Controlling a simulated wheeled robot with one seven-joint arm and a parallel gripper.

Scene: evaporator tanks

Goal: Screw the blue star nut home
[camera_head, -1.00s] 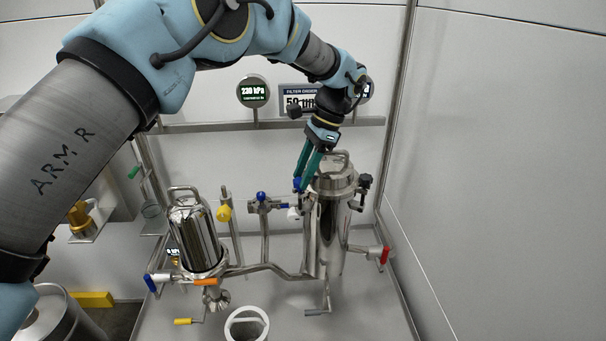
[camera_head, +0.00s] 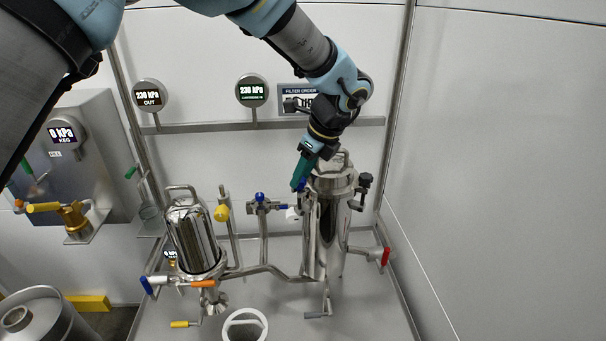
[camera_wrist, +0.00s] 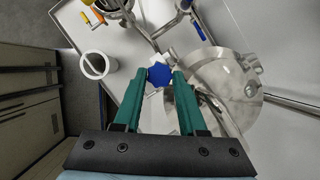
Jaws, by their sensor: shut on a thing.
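The blue star nut (camera_wrist: 160,75) sits between the two green fingertips of my gripper (camera_wrist: 160,82) in the wrist view, with the fingers shut on it. In the head view my gripper (camera_head: 299,185) points down at the left side of the right steel filter housing (camera_head: 326,235), near its lid. There the fingers largely hide the nut. The lid (camera_head: 333,176) with its loop handle is on top of the housing. In the wrist view the lid (camera_wrist: 225,85) lies just right of the right finger.
A second filter housing (camera_head: 193,235) stands left, with a yellow knob (camera_head: 221,213) beside it. A blue-handled valve (camera_head: 261,198) is on a pipe between the housings. A black knob (camera_head: 365,181) is on the lid's right side. A white-rimmed cup (camera_head: 245,325) stands at the front.

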